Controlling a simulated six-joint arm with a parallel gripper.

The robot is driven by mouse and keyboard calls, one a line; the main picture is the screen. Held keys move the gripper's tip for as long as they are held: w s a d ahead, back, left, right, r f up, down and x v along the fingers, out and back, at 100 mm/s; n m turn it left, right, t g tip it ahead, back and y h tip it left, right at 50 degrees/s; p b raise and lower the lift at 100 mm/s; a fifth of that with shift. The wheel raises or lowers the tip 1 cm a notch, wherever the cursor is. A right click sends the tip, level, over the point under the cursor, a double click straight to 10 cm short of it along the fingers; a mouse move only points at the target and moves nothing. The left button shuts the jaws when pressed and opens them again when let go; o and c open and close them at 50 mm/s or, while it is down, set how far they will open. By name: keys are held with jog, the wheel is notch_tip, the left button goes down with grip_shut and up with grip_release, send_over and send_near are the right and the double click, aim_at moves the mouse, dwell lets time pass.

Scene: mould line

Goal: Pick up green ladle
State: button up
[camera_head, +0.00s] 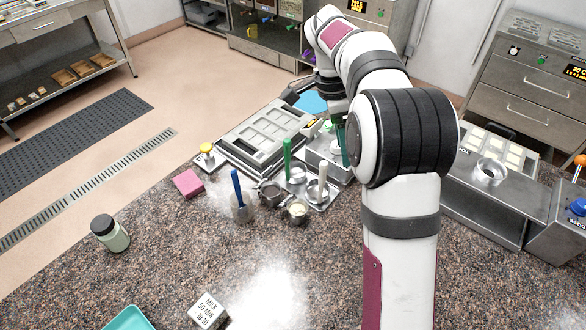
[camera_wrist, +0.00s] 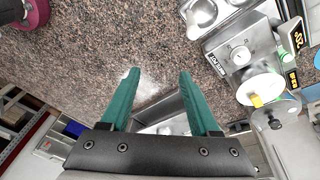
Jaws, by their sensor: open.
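The green ladle shows in the head view as an upright green handle (camera_head: 287,158). Its lower end is at a small metal cup among the other tools on the counter, and I cannot make out its bowl clearly. My gripper (camera_head: 344,155) is to the right of the green handle, apart from it, and partly hidden by my arm. In the wrist view my gripper (camera_wrist: 160,75) has its two teal fingers spread apart with nothing between them. I cannot make out the green ladle in the wrist view.
Close to the green ladle stand a blue-handled tool (camera_head: 237,185) and a cream-handled ladle (camera_head: 322,178). A metal mould tray (camera_head: 246,148) lies behind. A pink block (camera_head: 188,182) and a jar (camera_head: 110,234) are to the left. The front counter is mostly clear.

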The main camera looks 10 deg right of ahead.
jog(key=w+a+r+n+t+h, duration=0.1)
jog(key=a+r+n+t+h, duration=0.15)
jog(key=a+n+t, duration=0.45)
jog(key=w+a+r+n+t+h, duration=0.2)
jog(key=a+n+t+h, duration=0.15)
jog(key=a, duration=0.45)
notch_tip(320, 180, down, 11)
jog(key=a+t, duration=0.2)
jog(key=f+x, duration=0.1)
jog(key=x, duration=1.5)
jog(key=shift+a, duration=0.2)
jog(key=shift+s+n+y, duration=0.15)
jog(key=shift+n+y, duration=0.1)
jog(key=shift+y, duration=0.05)
grip_shut()
